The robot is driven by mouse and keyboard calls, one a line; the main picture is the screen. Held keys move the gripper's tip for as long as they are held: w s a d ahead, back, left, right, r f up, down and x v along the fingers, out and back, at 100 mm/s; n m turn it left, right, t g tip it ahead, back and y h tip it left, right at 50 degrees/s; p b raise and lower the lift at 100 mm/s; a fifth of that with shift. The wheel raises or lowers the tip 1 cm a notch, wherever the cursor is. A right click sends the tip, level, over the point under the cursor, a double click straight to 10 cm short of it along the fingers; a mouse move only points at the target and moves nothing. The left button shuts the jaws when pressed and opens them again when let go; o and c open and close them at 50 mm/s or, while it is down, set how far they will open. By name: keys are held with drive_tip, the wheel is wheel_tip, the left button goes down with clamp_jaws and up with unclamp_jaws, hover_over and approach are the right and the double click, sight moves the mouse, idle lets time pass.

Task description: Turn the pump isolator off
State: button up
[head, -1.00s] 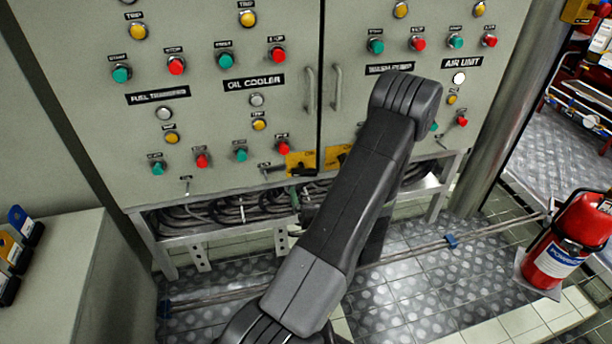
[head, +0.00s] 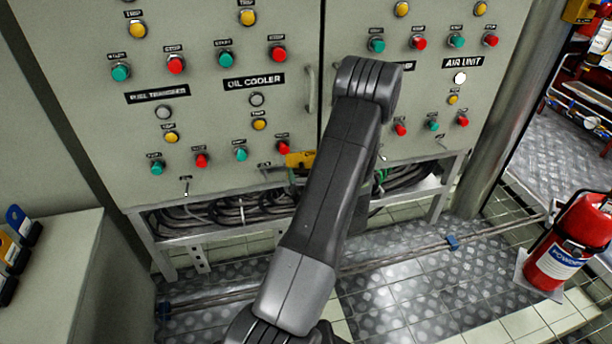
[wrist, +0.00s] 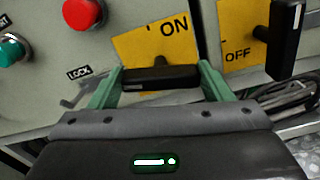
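In the wrist view, a black switch handle (wrist: 160,78) lies roughly level across a yellow plate (wrist: 140,48) marked ON. My gripper (wrist: 158,82) has its two green fingers wide apart, one at each end of this handle. Whether they touch it is unclear. To the right, a second black handle (wrist: 286,38) stands upright beside a yellow plate (wrist: 238,50) marked OFF. No label naming the pump isolator is readable.
The grey cabinet (head: 215,110) carries several buttons and lamps. A red button (wrist: 83,12), a green button (wrist: 12,48) and a LOCK lever (wrist: 75,98) are left of the ON plate. Cables (head: 230,212) run below. A fire extinguisher (head: 565,250) stands right.

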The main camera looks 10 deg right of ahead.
drive_tip(key=c, duration=0.4)
drive_tip(key=shift+f+n+b, duration=0.2)
drive_tip(key=shift+n+b, duration=0.6)
drive_tip(key=shift+b, duration=0.3)
drive_tip(key=shift+r+n+b, duration=0.2)
drive_tip(key=shift+n+b, duration=0.3)
drive_tip(key=shift+n, duration=0.2)
drive_tip(key=o, duration=1)
